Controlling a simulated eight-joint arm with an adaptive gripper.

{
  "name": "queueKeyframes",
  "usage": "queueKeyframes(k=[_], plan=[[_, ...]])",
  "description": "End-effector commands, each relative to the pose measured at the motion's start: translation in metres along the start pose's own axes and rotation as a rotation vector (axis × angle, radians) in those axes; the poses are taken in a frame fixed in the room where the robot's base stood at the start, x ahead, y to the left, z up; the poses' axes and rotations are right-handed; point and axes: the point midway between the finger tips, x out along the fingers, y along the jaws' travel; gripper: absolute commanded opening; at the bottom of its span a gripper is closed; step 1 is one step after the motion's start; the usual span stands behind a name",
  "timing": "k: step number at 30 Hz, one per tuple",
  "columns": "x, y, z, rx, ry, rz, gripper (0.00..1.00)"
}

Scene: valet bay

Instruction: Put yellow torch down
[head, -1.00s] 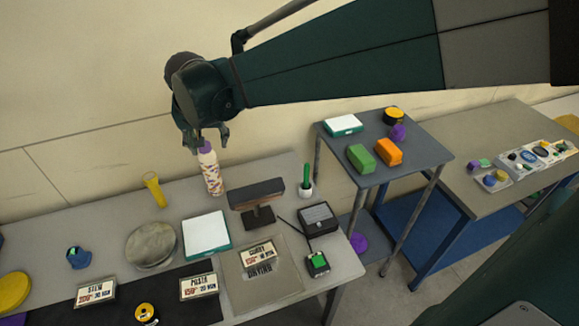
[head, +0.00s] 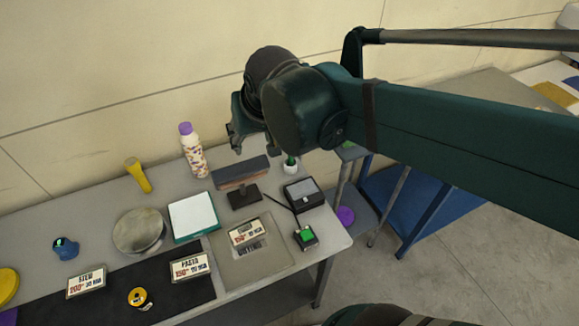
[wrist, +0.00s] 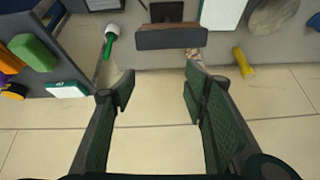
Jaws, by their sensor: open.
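The yellow torch (head: 138,175) stands on the grey table near the wall, at the left in the head view, with its wider end up. It also shows at the upper right of the wrist view (wrist: 243,62). My gripper (wrist: 158,88) is open and nothing is between its fingers. In the head view my gripper (head: 250,143) hangs above the back of the table, to the right of the torch and well apart from it. My wrist partly hides the fingers there.
A patterned bottle with a purple cap (head: 193,152) stands between torch and gripper. A brown-topped stand (head: 240,175), white-topped box (head: 193,215), round grey tin (head: 138,231) and black device (head: 303,194) crowd the table. Bare tabletop surrounds the torch.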

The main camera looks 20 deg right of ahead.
Motion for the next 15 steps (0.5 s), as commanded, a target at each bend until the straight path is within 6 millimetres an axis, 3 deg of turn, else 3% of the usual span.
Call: queueKeyframes(k=[15], plan=[[-0.022, 0.05, 0.08, -0.057, 0.061, 0.0, 0.45]])
